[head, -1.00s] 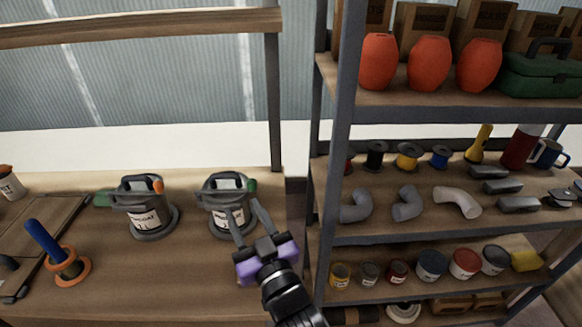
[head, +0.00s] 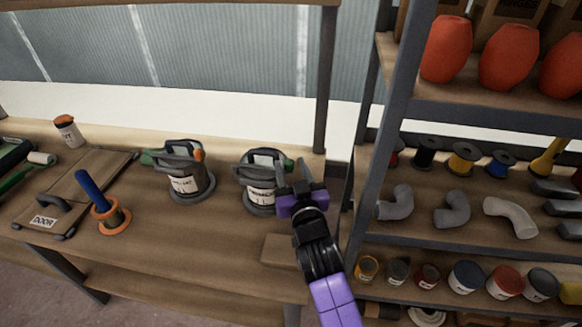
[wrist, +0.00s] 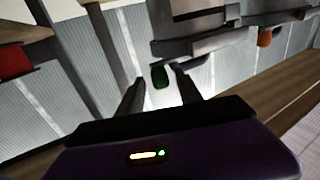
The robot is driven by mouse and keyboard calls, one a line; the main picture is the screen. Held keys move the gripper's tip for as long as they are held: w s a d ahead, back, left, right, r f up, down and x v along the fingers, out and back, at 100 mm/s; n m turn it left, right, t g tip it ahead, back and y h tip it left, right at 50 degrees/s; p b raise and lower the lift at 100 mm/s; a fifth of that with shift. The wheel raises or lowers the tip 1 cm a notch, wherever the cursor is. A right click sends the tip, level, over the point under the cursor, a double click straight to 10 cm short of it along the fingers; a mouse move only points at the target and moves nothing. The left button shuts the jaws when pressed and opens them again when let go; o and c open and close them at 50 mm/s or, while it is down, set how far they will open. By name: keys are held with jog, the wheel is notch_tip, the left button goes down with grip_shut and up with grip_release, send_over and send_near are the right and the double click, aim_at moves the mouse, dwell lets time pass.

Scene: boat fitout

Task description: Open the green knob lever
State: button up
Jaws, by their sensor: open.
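The green knob (head: 289,164) is on the right side of a grey canister (head: 261,196) with a white label, on the workbench. My gripper (head: 293,172) reaches up from the lower right, its open fingers close to the knob. The lever's exact position is hard to make out.
A similar canister (head: 184,184) with an orange knob (head: 198,154) stands to the left. A blue-handled tool (head: 90,189) with an orange ring and a door panel (head: 75,190) lie further left. A shelf post (head: 383,150) rises right of my arm. The front bench area is mostly clear.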

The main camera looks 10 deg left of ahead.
jog(key=shift+w+a, duration=0.1)
grip_shut()
dwell(1.4)
